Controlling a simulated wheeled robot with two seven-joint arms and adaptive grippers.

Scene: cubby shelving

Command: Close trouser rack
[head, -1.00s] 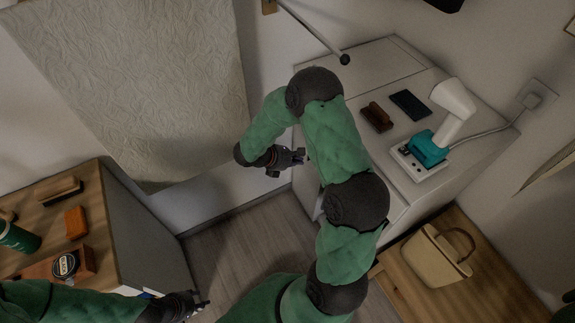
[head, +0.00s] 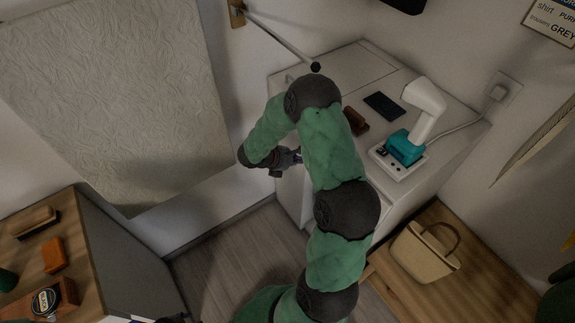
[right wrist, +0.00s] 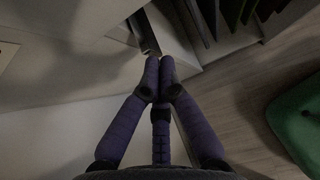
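The trouser rack is not clear in the head view, where my right arm covers part of the white cabinet (head: 292,205). In the right wrist view, several dark, flat hanging shapes (right wrist: 235,15) at the upper right may be the trousers on the rack. My right gripper (head: 291,160) is beside the cabinet's left front. In the wrist view its fingers (right wrist: 159,68) are drawn together at the tips, with nothing clearly held. A dark upright strip (right wrist: 148,38) lies just beyond the fingertips. My left gripper (head: 178,318) barely shows at the bottom edge.
The cabinet top carries a brown brush (head: 355,121), a dark flat item (head: 384,106) and a white-and-teal appliance (head: 408,148). A bag (head: 426,250) sits on a wooden bench. A wooden-topped unit (head: 85,240) stands left. Bare floor (head: 235,255) lies between.

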